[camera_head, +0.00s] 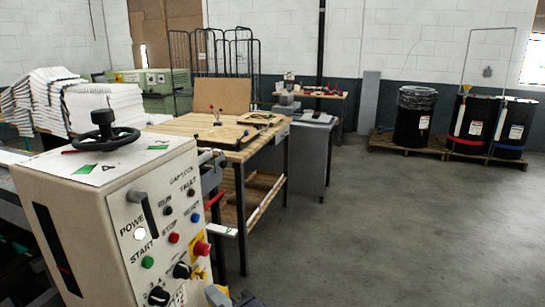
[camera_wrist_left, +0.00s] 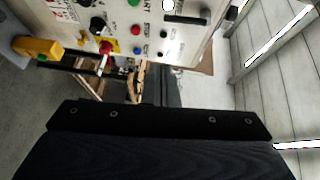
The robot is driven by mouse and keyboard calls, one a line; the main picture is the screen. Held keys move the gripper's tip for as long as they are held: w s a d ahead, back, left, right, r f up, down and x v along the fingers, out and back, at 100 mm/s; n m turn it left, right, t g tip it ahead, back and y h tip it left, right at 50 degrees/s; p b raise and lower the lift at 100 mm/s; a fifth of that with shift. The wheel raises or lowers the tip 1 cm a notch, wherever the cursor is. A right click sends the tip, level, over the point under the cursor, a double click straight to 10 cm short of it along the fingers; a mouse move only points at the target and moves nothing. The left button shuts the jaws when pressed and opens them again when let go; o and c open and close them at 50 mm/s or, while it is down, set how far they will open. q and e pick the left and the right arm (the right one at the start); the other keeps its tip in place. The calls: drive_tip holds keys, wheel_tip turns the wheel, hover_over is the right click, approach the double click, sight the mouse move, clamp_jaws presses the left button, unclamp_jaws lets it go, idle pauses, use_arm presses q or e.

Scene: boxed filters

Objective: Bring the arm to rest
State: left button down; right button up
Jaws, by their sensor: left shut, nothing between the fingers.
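My left gripper (camera_wrist_left: 160,118) shows as a dark bar with several small bolts across the lower part of the left wrist view. It is shut and empty. It hangs apart from the control cabinet, with a gap of open view between them. The cream control cabinet (camera_head: 110,190) stands at the left front of the head view, with a black handwheel (camera_head: 106,135) on top. Its panel also shows at the top of the left wrist view (camera_wrist_left: 185,40). I cannot make out my left gripper clearly in the head view. My right gripper is in neither view.
A red knob (camera_head: 201,248) and a yellow part (camera_head: 217,295) stick out from the cabinet's right side. A wooden workbench (camera_head: 205,130) stands behind it. White pleated stacks (camera_head: 105,108) are at left. Drums (camera_head: 412,122) stand on pallets at back right. The grey floor (camera_head: 390,220) at right is clear.

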use_arm(q)
drive_tip(key=s+a+f+n+g+h, duration=0.2)
drive_tip(key=s+a+f+g+h, duration=0.1)
drive_tip(key=a+f+g, duration=0.7)
drive_tip(key=s+a+f+n+t+h, duration=0.2)
drive_tip(key=s+f+n+h, duration=0.2)
drive_tip(key=s+n+h, duration=0.4)
drive_tip(key=n+h, duration=0.1)
drive_tip(key=h, duration=0.2)
drive_tip(key=shift+s+h, duration=0.4)
